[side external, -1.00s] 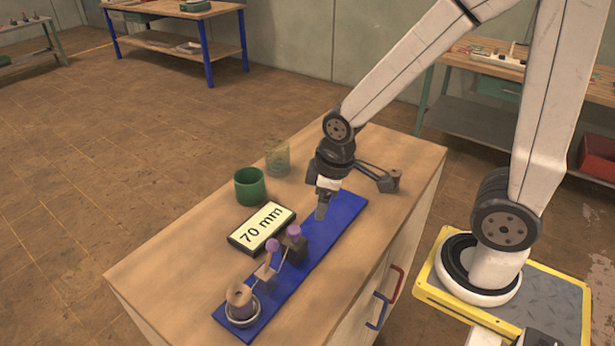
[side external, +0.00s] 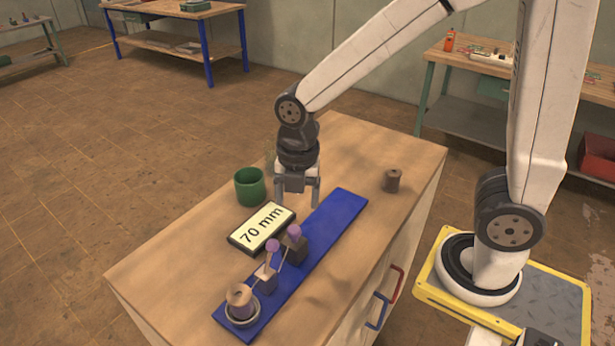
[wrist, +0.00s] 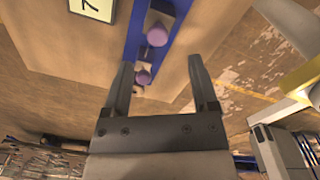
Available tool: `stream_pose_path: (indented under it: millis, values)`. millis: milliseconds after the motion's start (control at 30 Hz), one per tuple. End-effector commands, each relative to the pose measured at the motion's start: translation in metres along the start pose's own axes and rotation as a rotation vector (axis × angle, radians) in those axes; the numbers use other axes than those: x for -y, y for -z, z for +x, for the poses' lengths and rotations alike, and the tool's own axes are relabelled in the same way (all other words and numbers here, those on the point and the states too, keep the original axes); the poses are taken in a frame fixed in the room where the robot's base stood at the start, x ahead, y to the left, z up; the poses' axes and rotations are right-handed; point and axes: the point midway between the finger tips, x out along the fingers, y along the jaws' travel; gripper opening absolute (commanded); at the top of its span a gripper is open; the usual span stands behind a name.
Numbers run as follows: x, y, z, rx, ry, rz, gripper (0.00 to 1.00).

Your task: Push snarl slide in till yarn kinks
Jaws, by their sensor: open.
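A blue board (side external: 332,221) lies on the wooden cabinet top. At its near end a wooden spool (side external: 239,298) sits in a pale ring. Two blocks with purple knobs stand further along: one knob (side external: 272,246) is nearer the spool, the other knob (side external: 294,231) is on a dark block. I cannot tell which block is the snarl slide. Thin yarn (side external: 282,258) runs by the blocks; its kink is too small to judge. My gripper (side external: 297,203) is open and empty, pointing down beyond the dark block, apart from it. The wrist view shows a purple knob (wrist: 143,77) between the fingers' lines.
A "70 mm" display (side external: 262,229) lies beside the board. A green cup (side external: 250,187) stands left of my gripper, with a clear glass partly hidden behind my wrist. A brown spool (side external: 392,180) stands at the right. The board's far end is clear.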

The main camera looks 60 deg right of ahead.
Motion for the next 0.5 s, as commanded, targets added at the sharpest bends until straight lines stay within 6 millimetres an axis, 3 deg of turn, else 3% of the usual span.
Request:
stream_pose_path:
  millis: [200, 500]
  values:
    - [-0.0056, 0.0065, -0.0055, -0.009, 0.022, -0.235, 0.76]
    - [-0.0070, 0.0080, -0.0069, -0.013, 0.027, -0.303, 0.76]
